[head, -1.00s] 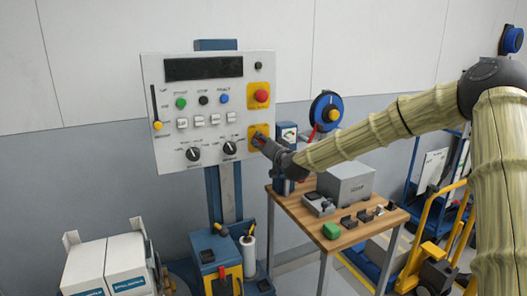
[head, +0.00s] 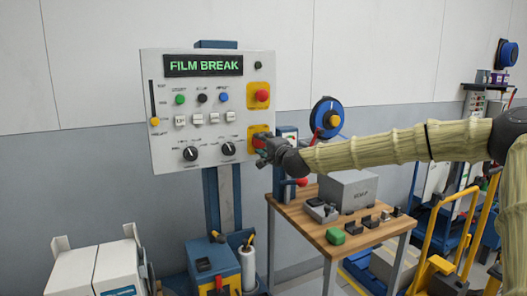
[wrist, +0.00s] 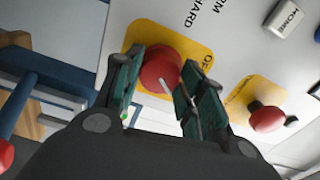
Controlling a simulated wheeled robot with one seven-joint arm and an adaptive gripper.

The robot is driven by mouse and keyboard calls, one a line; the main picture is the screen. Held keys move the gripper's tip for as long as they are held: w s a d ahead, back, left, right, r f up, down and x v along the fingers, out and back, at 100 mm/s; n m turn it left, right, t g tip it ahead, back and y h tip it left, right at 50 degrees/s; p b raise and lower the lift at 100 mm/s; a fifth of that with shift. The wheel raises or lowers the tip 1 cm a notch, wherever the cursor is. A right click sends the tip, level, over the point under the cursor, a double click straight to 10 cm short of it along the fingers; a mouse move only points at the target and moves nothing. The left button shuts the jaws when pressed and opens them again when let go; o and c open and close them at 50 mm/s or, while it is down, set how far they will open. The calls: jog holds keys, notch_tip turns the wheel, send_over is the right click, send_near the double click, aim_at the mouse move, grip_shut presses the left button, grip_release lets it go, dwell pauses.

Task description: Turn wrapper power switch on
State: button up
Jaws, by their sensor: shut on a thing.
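The wrapper control panel (head: 160,130) stands upright, and its display (head: 203,65) is lit with green "FILM BREAK". The power switch is a red round knob (wrist: 158,70) with a white pointer line, on a yellow plate (wrist: 141,35) that also shows at the panel's lower right in the head view (head: 257,131). My gripper (wrist: 160,92) is shut on the knob, one finger on each side. Part of the plate's lettering is hidden behind a finger.
A red mushroom button (head: 262,96) on yellow sits just above the switch. Black dials (head: 190,153) and small buttons are to the left. Below right is a wooden table (head: 335,248) with a grey box (head: 347,190). A blue reel (head: 327,115) hangs behind the arm.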

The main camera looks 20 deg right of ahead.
jog(key=shift+d+f+m+b, duration=0.1)
jog(key=shift+m+b, duration=0.25)
jog(key=shift+m, duration=0.35)
jog(key=o, duration=1)
jog(key=shift+s+d, duration=0.2)
jog(key=shift+s, duration=5.8)
